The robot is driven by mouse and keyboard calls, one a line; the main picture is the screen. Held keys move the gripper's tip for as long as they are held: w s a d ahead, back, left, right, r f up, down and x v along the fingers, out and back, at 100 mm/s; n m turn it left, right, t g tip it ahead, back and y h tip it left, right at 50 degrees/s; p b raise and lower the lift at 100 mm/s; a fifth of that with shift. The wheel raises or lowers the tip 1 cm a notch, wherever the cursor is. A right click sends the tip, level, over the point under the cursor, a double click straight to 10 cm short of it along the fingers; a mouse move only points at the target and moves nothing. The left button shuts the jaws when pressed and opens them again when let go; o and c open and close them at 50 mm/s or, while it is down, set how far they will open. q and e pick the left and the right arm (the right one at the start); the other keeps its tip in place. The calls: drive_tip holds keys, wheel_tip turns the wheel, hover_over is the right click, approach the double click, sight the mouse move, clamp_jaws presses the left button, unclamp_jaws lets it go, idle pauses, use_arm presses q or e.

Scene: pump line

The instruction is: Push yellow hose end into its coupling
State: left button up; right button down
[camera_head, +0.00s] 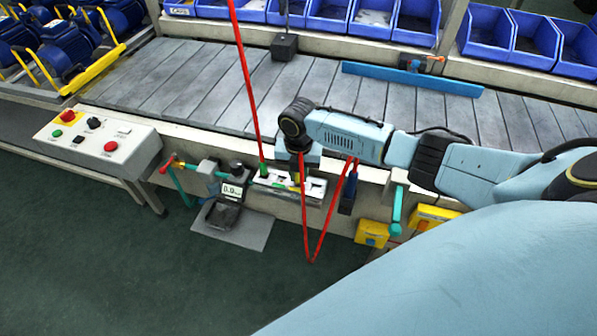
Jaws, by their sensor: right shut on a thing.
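My right gripper (300,174) points down over the pale coupling block (316,192) on the front of the line. It is shut on the yellow hose end (297,187), of which only a little yellow shows below the jaws. A red hose (318,240) hangs from there in a loop below the block and comes back up on the right. At this size I cannot tell whether the yellow end is inside its coupling or just above it. A green hose end (262,168) stands upright at the block's left, under another red line (243,70). My left gripper is not in view.
A gauge (231,190) stands left of the block. A control box with buttons (97,140) is further left. A dark blue tool or holder (349,195) and yellow boxes (372,233) are to the right. Blue bins (415,20) line the back of the slatted conveyor (190,85).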

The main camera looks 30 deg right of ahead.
drive_tip(key=shift+f, duration=0.15)
idle(0.5)
drive_tip(key=c, duration=1.2)
unclamp_jaws()
drive_tip(key=shift+c, duration=0.2)
drive_tip(key=shift+o, duration=0.4)
wheel_tip(320, 180, up, 7)
drive_tip(key=p, duration=0.7)
wheel_tip(320, 180, up, 13)
drive_tip(key=p, duration=0.1)
drive_tip(key=shift+r, duration=0.2)
